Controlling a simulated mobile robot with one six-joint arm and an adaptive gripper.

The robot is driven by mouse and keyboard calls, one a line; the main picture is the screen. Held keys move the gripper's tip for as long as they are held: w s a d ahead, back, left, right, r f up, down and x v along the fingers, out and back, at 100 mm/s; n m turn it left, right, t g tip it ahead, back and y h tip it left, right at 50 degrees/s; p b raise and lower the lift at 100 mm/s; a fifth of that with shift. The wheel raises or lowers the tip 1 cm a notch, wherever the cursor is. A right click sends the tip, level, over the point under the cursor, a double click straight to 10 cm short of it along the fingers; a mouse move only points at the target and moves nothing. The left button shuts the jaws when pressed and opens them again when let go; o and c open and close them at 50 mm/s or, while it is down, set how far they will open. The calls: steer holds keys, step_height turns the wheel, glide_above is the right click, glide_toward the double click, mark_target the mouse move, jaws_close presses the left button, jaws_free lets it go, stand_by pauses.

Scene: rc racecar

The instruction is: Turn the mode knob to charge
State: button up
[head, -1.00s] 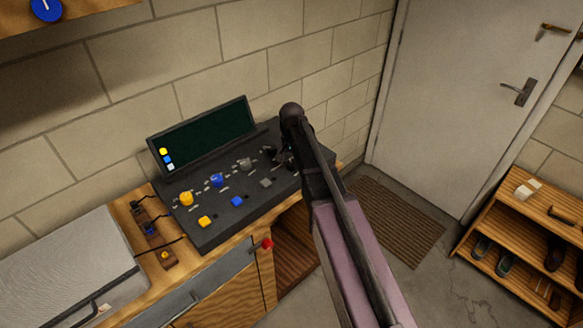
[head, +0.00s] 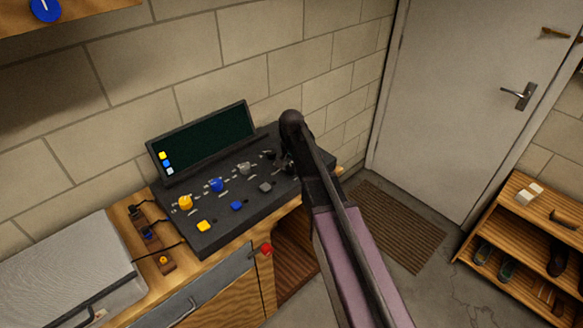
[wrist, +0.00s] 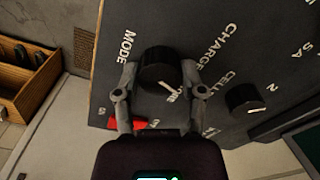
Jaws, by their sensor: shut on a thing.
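The mode knob (wrist: 158,68) is a black round knob on the dark control panel (wrist: 240,60), beside the printed word MODE in the wrist view. Its white pointer line points to the lower right in that view, while the word CHARGE is printed to its upper right. Another label below the pointer is partly hidden. My gripper (wrist: 160,80) is shut on the knob, with one finger on each side. In the head view my gripper (head: 284,160) is at the right end of the control panel (head: 220,225), and my arm hides most of that end.
A second black knob (wrist: 244,98) stands right of my gripper in the wrist view. A red part (wrist: 127,124) is near the left finger. Yellow (head: 185,202) and blue (head: 216,185) knobs are farther left on the panel. A dark screen (head: 205,142) stands behind.

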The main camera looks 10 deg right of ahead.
steer(key=shift+n, duration=0.5)
steer(key=n, duration=0.3)
steer(key=shift+n, duration=2)
steer(key=o, duration=1.1)
steer(key=shift+o, duration=0.2)
